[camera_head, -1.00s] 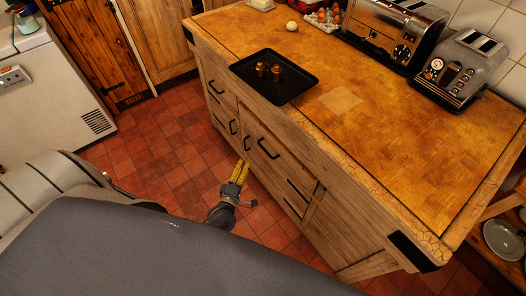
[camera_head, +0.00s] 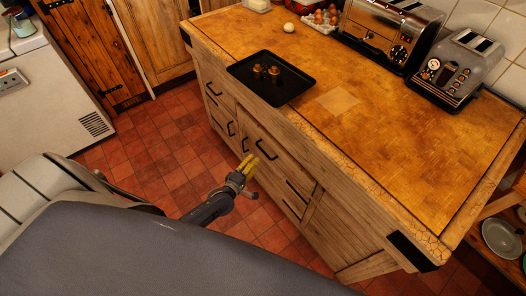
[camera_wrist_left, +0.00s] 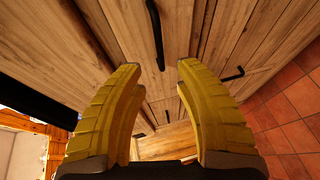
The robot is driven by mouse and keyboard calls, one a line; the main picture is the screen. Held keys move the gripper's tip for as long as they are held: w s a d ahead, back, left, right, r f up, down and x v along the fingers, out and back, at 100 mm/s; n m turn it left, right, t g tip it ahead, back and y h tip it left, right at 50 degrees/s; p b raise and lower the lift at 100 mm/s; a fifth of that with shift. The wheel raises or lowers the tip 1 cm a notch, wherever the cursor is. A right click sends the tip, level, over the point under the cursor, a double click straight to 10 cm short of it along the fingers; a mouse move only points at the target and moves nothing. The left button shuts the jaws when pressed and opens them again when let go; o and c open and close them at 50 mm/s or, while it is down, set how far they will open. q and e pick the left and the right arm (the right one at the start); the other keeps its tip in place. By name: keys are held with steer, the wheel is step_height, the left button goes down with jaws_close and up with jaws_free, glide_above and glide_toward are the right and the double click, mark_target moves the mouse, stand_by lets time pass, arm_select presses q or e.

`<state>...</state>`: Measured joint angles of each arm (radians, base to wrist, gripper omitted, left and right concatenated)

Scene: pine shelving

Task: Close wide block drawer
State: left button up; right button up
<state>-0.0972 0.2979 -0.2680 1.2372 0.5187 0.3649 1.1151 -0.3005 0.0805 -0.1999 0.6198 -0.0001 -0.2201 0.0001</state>
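The wooden block (camera_head: 330,215) has several drawers and doors with black handles. A wide drawer front (camera_head: 282,157) with a black handle (camera_head: 266,149) is in its upper middle. It looks nearly flush; I cannot tell whether it is slightly open. My left gripper (camera_head: 251,160) has yellow fingers and is just in front of the block, close to this drawer's handle. In the left wrist view, the fingers (camera_wrist_left: 158,66) are spread with nothing between them. A black handle (camera_wrist_left: 156,35) lies ahead of the gap. My right gripper is not in view.
A black tray (camera_head: 297,88) with small brown items sits on the worktop near its edge, above the drawers. Toasters (camera_head: 383,32) and an egg (camera_head: 289,27) are further back. The red tiled floor (camera_head: 180,165) left of the block is clear.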

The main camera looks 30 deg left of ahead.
mark_target(263, 151)
arm_select(q)
steer(key=shift+x, duration=4.8)
jaws_close()
steer(key=shift+a, duration=0.1)
